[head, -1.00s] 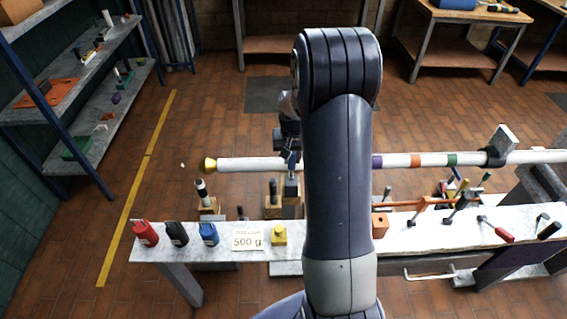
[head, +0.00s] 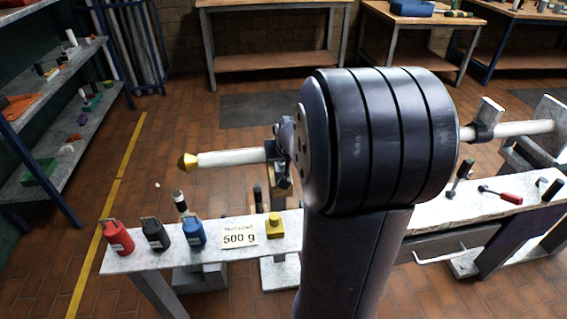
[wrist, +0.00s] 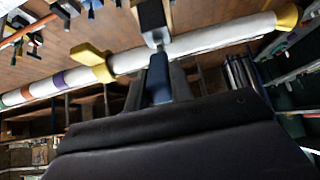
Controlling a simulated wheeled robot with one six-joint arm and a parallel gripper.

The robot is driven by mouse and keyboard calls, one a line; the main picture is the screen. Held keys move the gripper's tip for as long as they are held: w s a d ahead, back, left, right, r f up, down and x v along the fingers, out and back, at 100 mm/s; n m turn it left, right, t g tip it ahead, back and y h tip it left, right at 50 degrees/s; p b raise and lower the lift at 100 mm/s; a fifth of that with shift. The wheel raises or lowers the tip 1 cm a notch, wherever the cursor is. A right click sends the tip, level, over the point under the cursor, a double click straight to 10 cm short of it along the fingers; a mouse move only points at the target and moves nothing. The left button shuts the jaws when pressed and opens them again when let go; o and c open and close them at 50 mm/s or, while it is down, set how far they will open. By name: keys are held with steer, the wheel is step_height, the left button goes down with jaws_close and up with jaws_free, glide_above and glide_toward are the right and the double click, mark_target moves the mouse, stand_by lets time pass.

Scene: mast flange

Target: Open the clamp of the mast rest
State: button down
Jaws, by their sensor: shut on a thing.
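The white mast (head: 230,158) lies level above the floor behind the bench, with a yellow end cap (head: 187,162) at its left end. My gripper (wrist: 158,82) is at the mast, and its two dark fingers are shut on a blue handle (wrist: 160,72). The handle seems to belong to the clamp of the mast rest; a grey neck (wrist: 157,38) and a dark part (wrist: 152,13) line up with it across the mast. In the head view my arm hides most of this spot. Whether the clamp is open or shut I cannot tell.
A yellow fitting (wrist: 95,60) sits on the mast beside the gripper. A dark collar (head: 481,131) surrounds the mast at right.

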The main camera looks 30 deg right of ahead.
steer(key=s+a+f+t+h+b, duration=0.1)
steer(key=f+t+b, duration=0.4)
steer(key=b, duration=1.6)
steer(key=shift+s+a+f+h, duration=0.2)
steer(key=shift+s+h, duration=0.5)
steer(key=shift+s, duration=0.35)
steer(key=shift+s+t+b, duration=0.1)
steer(key=shift+t+b, duration=0.2)
steer(key=shift+b, duration=0.8)
steer(key=c, duration=1.7)
jaws_free()
steer(key=o, duration=0.5)
steer(key=shift+r, duration=0.2)
steer(key=shift+c, duration=0.2)
